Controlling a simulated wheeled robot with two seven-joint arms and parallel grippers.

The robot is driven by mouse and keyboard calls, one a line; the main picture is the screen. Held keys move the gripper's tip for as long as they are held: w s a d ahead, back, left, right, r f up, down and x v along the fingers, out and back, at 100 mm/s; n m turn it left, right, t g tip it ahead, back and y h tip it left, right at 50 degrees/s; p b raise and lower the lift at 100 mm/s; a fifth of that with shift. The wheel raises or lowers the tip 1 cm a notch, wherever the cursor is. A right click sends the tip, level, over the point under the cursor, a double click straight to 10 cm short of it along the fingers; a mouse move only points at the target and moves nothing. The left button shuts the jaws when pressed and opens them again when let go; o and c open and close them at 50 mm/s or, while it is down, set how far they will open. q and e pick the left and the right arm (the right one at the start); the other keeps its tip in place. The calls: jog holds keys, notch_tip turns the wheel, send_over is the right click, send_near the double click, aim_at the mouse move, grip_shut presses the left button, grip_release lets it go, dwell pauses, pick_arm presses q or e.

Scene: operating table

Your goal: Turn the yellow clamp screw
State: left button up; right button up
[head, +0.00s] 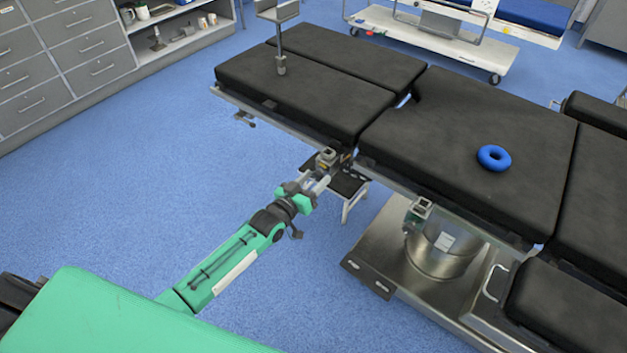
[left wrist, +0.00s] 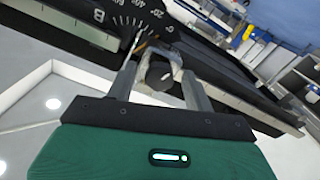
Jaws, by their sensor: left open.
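A metal clamp (head: 327,157) sits on the side rail of the black operating table (head: 440,130), with a small yellowish part low on it. My left gripper (head: 319,184) is open just in front of this clamp. Little yellow shows there, so the screw's colour is unclear. My right gripper is not in view.
A second clamp (head: 418,212) is on the rail to the right, above the steel table column (head: 440,250). A small step stool (head: 350,186) stands below the table edge. A blue ring (head: 494,158) lies on the table. The floor at left is clear.

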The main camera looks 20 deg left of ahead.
pick_arm(q)
jog(key=shift+s, duration=0.1)
jog(key=v, duration=1.3)
jog(key=shift+s+p, duration=0.3)
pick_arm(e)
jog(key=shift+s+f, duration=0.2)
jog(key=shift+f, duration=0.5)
pick_arm(q)
jog(key=shift+a, duration=0.1)
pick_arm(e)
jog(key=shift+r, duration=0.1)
